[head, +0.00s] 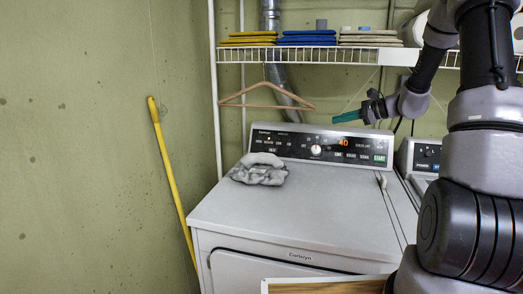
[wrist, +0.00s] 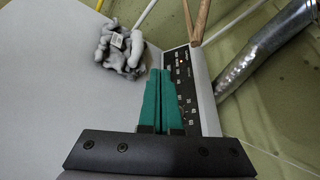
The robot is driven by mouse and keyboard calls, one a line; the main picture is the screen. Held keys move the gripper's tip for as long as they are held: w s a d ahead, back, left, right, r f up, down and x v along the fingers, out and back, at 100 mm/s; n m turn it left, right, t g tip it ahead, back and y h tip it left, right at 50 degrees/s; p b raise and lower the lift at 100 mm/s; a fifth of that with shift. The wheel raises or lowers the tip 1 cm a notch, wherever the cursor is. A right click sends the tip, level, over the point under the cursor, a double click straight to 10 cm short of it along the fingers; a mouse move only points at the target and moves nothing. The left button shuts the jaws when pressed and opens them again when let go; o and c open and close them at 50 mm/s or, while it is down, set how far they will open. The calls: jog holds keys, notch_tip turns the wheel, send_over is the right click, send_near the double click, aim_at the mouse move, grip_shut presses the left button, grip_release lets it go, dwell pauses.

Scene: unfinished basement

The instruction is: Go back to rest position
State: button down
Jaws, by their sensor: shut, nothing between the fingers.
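My gripper (head: 346,117) has green fingers and is held in the air above the back of the dryer (head: 300,217), in front of the wire shelf and to the right of the hanger. In the wrist view my gripper (wrist: 162,75) has its two green fingers side by side, shut and empty. The dryer's control panel (head: 320,147) shows a lit orange display. My arm comes in from the right side of the head view.
A crumpled grey cloth (head: 259,169) lies on the dryer's top left. A wooden hanger (head: 266,95) hangs from the wire shelf (head: 300,55), which holds folded cloths (head: 308,38). A yellow pole (head: 172,180) leans on the left wall. A second machine (head: 424,155) stands at right.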

jog(key=s+a+r+n+g+h, duration=0.2)
jog(key=s+a+r+n, duration=0.25)
jog(key=s, duration=0.45)
jog(key=s+a+r+n+g+h, duration=0.25)
jog(key=s+r, duration=0.25)
jog(key=s, duration=0.3)
jog(key=s+d+r+n+t+h, duration=0.1)
jog(key=s+n+t+h, duration=0.1)
jog(key=s, duration=0.6)
jog(key=s+d+r+n+t+h, duration=0.2)
jog(key=s+n+h, duration=0.1)
jog(key=s, duration=0.6)
jog(key=shift+s+d+r+n, duration=0.15)
jog(key=shift+d+n, duration=0.15)
jog(key=shift+n, duration=0.3)
